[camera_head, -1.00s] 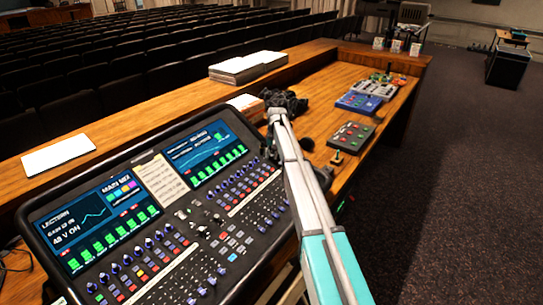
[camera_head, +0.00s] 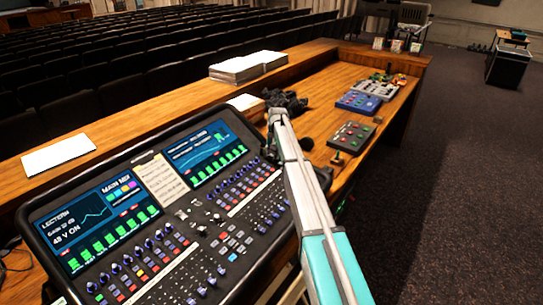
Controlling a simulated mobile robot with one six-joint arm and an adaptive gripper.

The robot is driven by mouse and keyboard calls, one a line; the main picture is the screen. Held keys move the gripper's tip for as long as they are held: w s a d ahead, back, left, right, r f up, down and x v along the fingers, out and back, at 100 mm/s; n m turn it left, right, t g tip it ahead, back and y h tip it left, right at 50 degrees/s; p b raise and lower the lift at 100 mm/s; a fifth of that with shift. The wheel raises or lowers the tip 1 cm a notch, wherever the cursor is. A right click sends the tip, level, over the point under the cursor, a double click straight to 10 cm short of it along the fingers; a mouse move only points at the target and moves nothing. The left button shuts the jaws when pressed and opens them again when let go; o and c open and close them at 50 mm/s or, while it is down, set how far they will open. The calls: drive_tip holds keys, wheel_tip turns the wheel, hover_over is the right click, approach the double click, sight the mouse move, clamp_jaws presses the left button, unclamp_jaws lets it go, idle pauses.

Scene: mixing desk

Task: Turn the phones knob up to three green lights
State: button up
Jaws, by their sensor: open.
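The mixing desk (camera_head: 190,230) fills the lower left in the head view, with rows of small knobs, coloured buttons and faders. Two screens on it show green level bars, the left one (camera_head: 95,225) and the right one (camera_head: 205,152). Small knobs (camera_head: 217,218) sit near its middle. I cannot read any label that marks the phones knob, nor pick out its three lights. My arm rises from the bottom edge across the desk's right side.
A dark box with coloured buttons (camera_head: 352,136) and a blue box (camera_head: 358,103) lie on the wooden counter (camera_head: 320,92) to the right. Black gear (camera_head: 290,102) lies behind my arm. White paper (camera_head: 58,155) and stacked papers (camera_head: 247,66) rest on the ledge.

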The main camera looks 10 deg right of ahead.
sight(272, 155)
drive_tip(key=shift+n, duration=0.5)
drive_tip(key=n, duration=0.5)
drive_tip(key=shift+h, duration=0.4)
drive_tip(key=n, duration=0.6)
drive_tip(key=shift+h, duration=0.3)
wheel_tip(272, 155, up, 14)
drive_tip(key=p, duration=1.4)
drive_tip(key=s+f+m+b, duration=0.2)
drive_tip(key=s+m, duration=0.1)
drive_tip(key=s, duration=1.2)
drive_tip(key=s+f+m+b, duration=0.2)
drive_tip(key=s+m, duration=0.1)
drive_tip(key=s, duration=1.2)
drive_tip(key=shift+d+m, duration=0.3)
drive_tip(key=shift+d, duration=0.1)
drive_tip(key=shift+s, duration=0.1)
drive_tip(key=s+f+m+b, duration=0.2)
drive_tip(key=s+m, duration=0.1)
drive_tip(key=s, duration=1.3)
